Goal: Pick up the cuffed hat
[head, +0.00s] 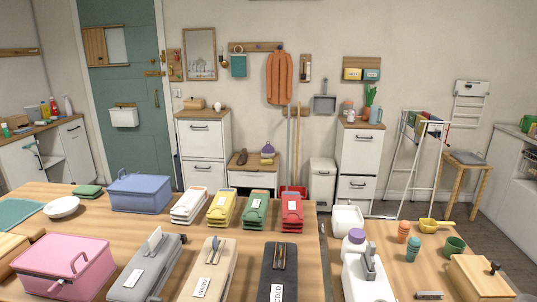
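I cannot make out a cuffed hat for certain. A small purple and yellowish item (267,153) sits on the low white cabinet against the back wall, next to a brown shoe-like item (242,157). It is too small to tell whether it is the hat. Neither of my grippers shows in the head view.
A wooden table (228,232) in front holds a pink box (62,262), a blue box (140,194) and several coloured stacks. A second table at right holds a white jug (365,282) and a green cup (454,245). Beyond are white cabinets, a drying rack (416,160) and a stool (467,160).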

